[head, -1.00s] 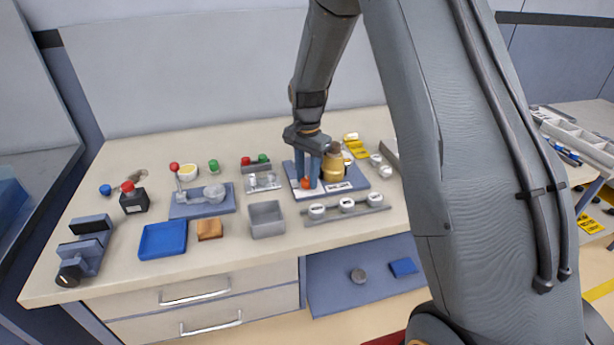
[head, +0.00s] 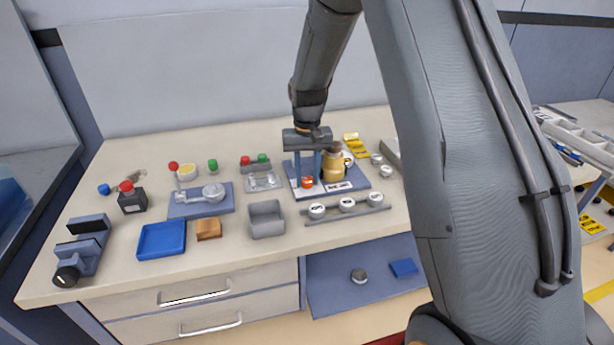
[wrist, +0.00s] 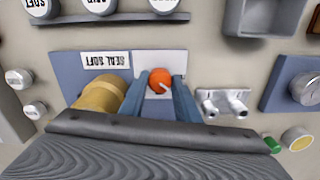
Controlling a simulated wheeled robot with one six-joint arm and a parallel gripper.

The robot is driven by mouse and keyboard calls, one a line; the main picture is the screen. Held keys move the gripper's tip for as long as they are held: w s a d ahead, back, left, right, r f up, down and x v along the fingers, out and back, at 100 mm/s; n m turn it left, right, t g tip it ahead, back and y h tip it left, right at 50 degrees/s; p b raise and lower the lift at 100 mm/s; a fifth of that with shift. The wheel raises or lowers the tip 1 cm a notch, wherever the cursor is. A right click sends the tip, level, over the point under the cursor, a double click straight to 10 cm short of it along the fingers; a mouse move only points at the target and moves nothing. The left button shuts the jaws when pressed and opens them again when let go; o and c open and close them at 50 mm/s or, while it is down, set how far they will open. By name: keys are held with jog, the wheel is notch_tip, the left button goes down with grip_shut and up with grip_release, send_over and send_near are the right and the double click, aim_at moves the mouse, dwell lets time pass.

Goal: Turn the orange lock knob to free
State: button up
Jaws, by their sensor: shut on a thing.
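The orange lock knob (head: 307,182) sits on a blue base plate (head: 352,187) with white label areas, toward the back of the bench. In the wrist view the orange knob (wrist: 160,81) shows between the fingertips, with a pale pointer mark toward its lower right. My gripper (head: 307,179) points down over the plate. In the wrist view my gripper (wrist: 161,85) has one blue finger on each side of the knob, shut on it. A yellow-brown cylinder (head: 333,165) stands right beside the gripper on the same plate; it also shows in the wrist view (wrist: 103,96).
A rail with several white round labelled caps (head: 347,204) lies in front of the plate. A grey open bin (head: 266,220) and a valve fitting (head: 262,181) stand to the left. A blue tray (head: 162,239) is farther left.

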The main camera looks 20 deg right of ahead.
aim_at(307, 179)
jog(key=n, duration=0.4)
jog(key=shift+w+r, duration=0.1)
jog(key=shift+n, duration=2.1)
jog(key=o, duration=1)
jog(key=shift+o, duration=0.2)
jog(key=shift+r+b, duration=1.25)
jog(key=shift+r, duration=2.6)
